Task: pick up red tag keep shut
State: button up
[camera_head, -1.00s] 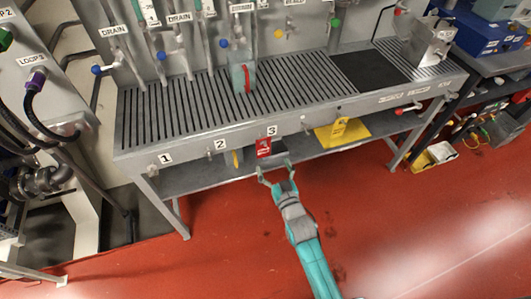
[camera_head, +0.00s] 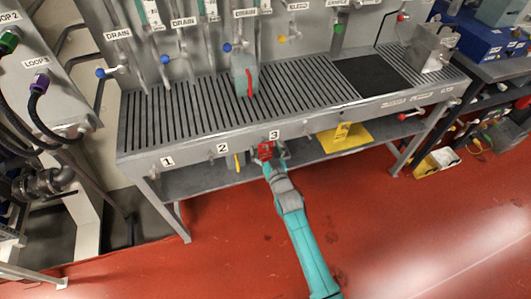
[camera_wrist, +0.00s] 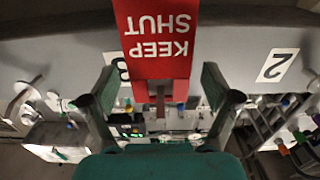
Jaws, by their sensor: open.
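The red tag (camera_head: 265,150) hangs at the front edge of the bench, just below the label 3. In the wrist view the red tag (camera_wrist: 157,40) shows upside down with white words "KEEP SHUT". My gripper (camera_head: 276,156) is at the tag in the head view and partly covers its lower part. In the wrist view my gripper (camera_wrist: 158,82) is open, with one finger on each side of the tag's narrower end. A gap shows between each finger and the tag.
The grey slatted bench (camera_head: 195,122) spans the middle, with a lower shelf (camera_head: 210,178) under it. A teal container with a red stripe (camera_head: 244,76) is on the bench. Red floor (camera_head: 400,230) in front is clear.

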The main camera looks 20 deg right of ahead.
jog(key=c, duration=1)
jog(key=shift+c, duration=0.2)
jog(key=shift+r, duration=0.9)
jog(key=s, duration=1.8)
notch_tip(320, 180, down, 15)
jog(key=w, duration=0.1)
jog(key=shift+w+f, duration=0.2)
jog(key=shift+w, duration=0.15)
